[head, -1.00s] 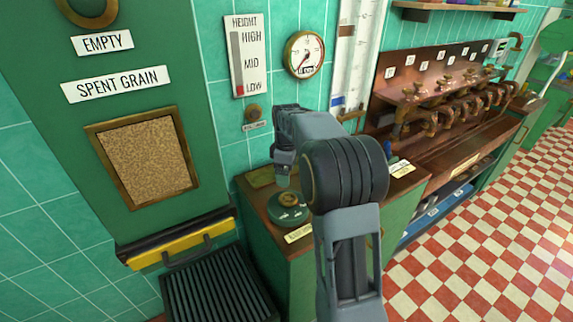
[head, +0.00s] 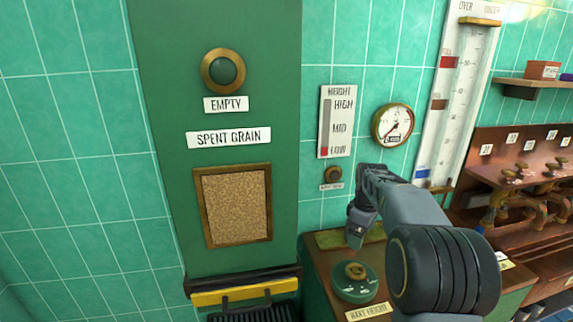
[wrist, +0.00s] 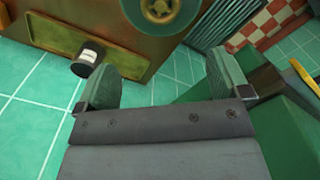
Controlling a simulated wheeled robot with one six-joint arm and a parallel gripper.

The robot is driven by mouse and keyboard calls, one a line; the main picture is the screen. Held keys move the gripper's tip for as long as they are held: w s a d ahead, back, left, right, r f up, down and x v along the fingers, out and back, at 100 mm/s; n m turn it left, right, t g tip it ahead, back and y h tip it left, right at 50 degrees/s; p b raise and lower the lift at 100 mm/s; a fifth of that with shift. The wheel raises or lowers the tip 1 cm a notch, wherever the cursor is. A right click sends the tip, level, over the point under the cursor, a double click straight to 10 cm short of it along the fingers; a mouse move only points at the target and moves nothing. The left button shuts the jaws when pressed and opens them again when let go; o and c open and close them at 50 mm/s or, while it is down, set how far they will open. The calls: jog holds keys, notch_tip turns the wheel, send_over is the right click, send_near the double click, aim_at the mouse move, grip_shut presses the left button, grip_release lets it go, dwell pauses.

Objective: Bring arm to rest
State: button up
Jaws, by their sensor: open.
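My gripper (head: 356,238) hangs at the end of my folded grey arm, above the small green cabinet with a wooden top. In the wrist view my gripper (wrist: 158,88) has its two pale green fingers wide apart with nothing between them. A round green dial with a brass knob (head: 355,280) sits on the cabinet top, just below my gripper and apart from it. The dial also shows at the top of the wrist view (wrist: 160,12). The fingertips are small in the head view.
A green panel (head: 160,120) with a brass-ringed button (head: 223,71) marked EMPTY and a SPENT GRAIN window (head: 236,207) stands left. A yellow bar (head: 245,290) juts out below. A pressure gauge (head: 393,125) and height scale (head: 338,120) hang behind my arm. Copper taps stand right.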

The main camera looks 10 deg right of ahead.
jog(key=s+a+m+t, duration=0.1)
jog(key=s+a+m, duration=0.2)
jog(key=s, duration=0.4)
jog(key=s+a+f+m+t, duration=0.1)
jog(key=s+a+m, duration=0.2)
jog(key=s, duration=0.5)
jog(key=s+a+m+t, duration=0.1)
jog(key=s+a+m, duration=0.2)
jog(key=s, duration=0.4)
jog(key=shift+s+a+f+t, duration=0.15)
jog(key=shift+s+a+t, duration=0.2)
jog(key=shift+a, duration=0.45)
jog(key=shift+w, duration=0.1)
